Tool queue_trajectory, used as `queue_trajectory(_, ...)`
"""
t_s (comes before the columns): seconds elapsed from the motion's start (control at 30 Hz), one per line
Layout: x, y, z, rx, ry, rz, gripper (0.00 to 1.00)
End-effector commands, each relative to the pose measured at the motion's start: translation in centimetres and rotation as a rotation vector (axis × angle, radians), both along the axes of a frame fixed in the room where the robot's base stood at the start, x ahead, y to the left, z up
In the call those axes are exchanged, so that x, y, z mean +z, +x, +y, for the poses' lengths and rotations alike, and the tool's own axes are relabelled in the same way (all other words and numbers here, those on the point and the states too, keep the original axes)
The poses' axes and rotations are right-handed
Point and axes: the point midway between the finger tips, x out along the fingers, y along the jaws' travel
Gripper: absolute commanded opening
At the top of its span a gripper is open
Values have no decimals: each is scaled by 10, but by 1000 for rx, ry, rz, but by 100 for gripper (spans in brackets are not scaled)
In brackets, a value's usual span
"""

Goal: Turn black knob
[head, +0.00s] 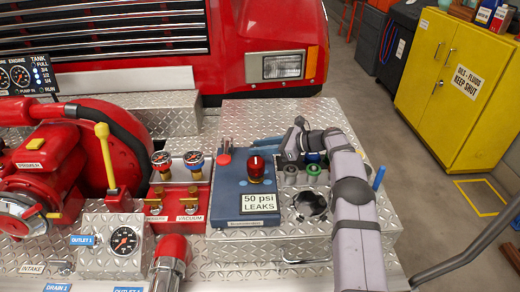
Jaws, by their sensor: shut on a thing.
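My arm reaches up from the bottom right and bends left at the back of the metal box. I cannot clearly pick out a black knob.
The blue unit (226,187) carries a red beacon (257,168) and a "50 psi LEAKS" sign (259,202). A yellow cabinet (455,85) is far right.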

Motion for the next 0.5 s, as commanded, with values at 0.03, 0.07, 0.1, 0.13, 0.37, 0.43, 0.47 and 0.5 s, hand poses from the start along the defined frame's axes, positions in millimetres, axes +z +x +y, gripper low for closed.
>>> queue_trajectory(0.03, 4, 2, 1, 5, 2, -11, 6)
queue_trajectory(0.07, 5, 2, 1, 10, 1, -11, 6)
queue_trajectory(0.1, 5, 2, 1, 15, 0, -11, 6)
queue_trajectory(0.13, 5, 1, 1, 17, -1, -11, 6)
queue_trajectory(0.37, 5, 1, 0, 22, -3, -8, 6)
queue_trajectory(0.43, 5, 1, 0, 22, -3, -8, 6)
queue_trajectory(0.47, 5, 1, 0, 22, -3, -9, 6)
queue_trajectory(0.5, 5, 1, 0, 22, -4, -8, 31)
